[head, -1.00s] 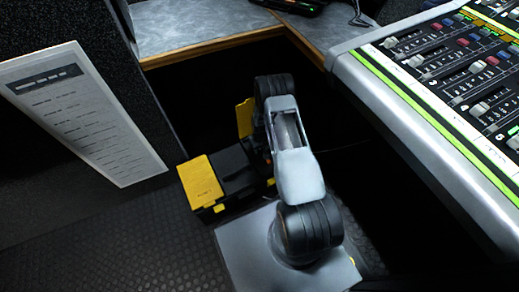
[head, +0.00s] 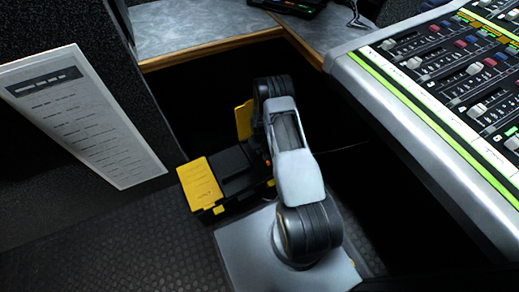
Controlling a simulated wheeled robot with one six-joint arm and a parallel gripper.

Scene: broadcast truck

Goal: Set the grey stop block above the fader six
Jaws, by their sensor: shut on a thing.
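The mixing console (head: 420,140) fills the right side of the head view, cut off by the picture's right edge. It carries rows of faders with white, red and blue caps; one white fader cap (head: 478,110) sits near its front edge. I cannot tell which fader is six. No grey stop block can be made out.
A grey worktop (head: 190,32) with a wooden edge runs along the back. A printed sheet (head: 80,115) hangs on the left panel. A dark device (head: 291,6) lies on the worktop.

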